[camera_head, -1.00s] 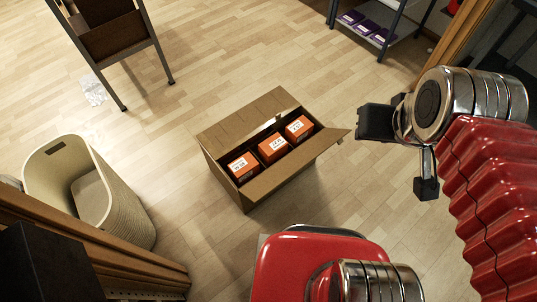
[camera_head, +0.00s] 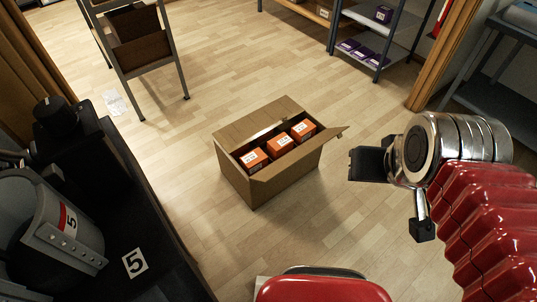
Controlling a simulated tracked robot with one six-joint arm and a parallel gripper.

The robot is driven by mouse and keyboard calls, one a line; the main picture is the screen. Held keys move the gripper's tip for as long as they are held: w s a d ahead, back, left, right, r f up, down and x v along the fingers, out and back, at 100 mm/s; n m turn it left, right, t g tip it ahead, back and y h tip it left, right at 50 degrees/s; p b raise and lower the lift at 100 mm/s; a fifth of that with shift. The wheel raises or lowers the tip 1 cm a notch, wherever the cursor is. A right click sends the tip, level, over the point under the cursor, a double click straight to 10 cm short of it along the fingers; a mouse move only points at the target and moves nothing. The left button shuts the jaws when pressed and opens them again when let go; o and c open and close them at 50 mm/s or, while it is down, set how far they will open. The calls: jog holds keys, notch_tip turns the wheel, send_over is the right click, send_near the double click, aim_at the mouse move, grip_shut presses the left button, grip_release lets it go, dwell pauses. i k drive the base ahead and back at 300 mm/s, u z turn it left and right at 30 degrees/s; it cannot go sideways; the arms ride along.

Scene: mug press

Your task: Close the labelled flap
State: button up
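An open brown cardboard box (camera_head: 285,178) stands on the wooden floor in the middle of the view. Its far flap (camera_head: 256,118) is broad and spreads behind the opening. Its near flap (camera_head: 297,160) slopes outward along the front and ends in a point at the right. A small pale patch shows at the far edge of the opening; I cannot tell whether it is the label. Three orange boxes with white labels, one of them the middle box (camera_head: 280,145), sit inside. My gripper (camera_head: 396,197) is to the right of the cardboard box, open and empty, with its fingers apart.
A black bench (camera_head: 165,270) with a grey machine (camera_head: 50,235) marked 5 fills the lower left. A wheeled rack (camera_head: 150,50) stands at the upper left, and shelves (camera_head: 365,60) stand at the back right. Floor around the box is clear.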

aim_at(270, 172)
jog(key=u, duration=0.45)
jog(key=i, duration=1.45)
jog(key=u, duration=0.05)
jog(key=k, duration=0.5)
jog(key=u, duration=0.05)
